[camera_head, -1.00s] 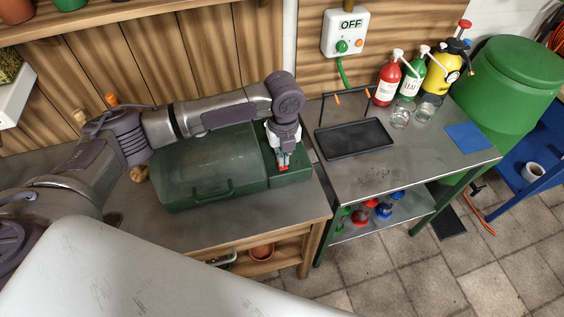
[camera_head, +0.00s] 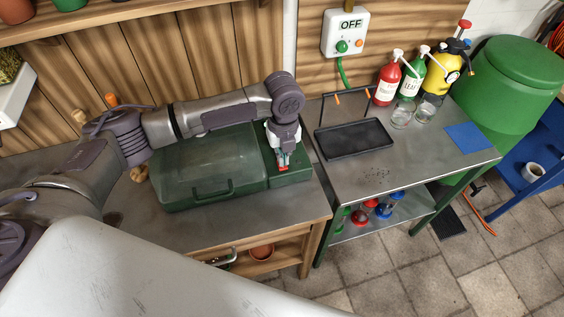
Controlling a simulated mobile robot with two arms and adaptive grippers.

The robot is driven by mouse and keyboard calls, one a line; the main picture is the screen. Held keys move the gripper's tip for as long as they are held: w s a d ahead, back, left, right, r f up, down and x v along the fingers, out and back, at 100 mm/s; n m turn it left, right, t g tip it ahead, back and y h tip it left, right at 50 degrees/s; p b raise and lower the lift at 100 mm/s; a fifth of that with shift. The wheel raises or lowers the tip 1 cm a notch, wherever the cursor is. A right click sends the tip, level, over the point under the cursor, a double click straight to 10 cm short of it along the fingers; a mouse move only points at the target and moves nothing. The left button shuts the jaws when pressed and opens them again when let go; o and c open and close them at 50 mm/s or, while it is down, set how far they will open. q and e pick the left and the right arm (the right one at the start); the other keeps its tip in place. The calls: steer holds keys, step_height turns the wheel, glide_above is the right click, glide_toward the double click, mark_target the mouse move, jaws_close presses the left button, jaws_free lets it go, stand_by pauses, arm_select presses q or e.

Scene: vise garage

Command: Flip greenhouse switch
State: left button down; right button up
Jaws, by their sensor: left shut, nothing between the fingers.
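The green greenhouse box (camera_head: 170,203) with a clear cover stands on the workbench at the left. Its handle (camera_head: 213,190) is on the front, and its cover looks closed. The green end section at its right carries a small red part (camera_head: 282,168), which looks like the switch. My left gripper (camera_head: 282,160) is shut, empty, and points down at this red part. I cannot tell whether it touches it, and the fingers hide some of it. My right gripper is not in view.
A wall box (camera_head: 345,33) reads OFF, with a green and an orange button. A black tray (camera_head: 355,140), red bottle (camera_head: 385,85), green bottle (camera_head: 411,80), yellow sprayer (camera_head: 437,84) and blue mat (camera_head: 467,137) are on the metal table (camera_head: 400,172).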

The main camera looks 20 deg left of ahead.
arm_select(q)
steer(key=shift+s+f+b, duration=0.1)
steer(key=shift+f+b, duration=0.35)
steer(key=shift+f, duration=0.8)
stand_by(0.4)
steer(key=shift+r, duration=0.1)
steer(key=shift+r+p, duration=0.8)
steer(key=shift+p, duration=0.2)
step_height(320, 180, up, 5)
steer(key=p, duration=0.5)
steer(key=shift+r, duration=0.2)
steer(key=shift+f, duration=0.1)
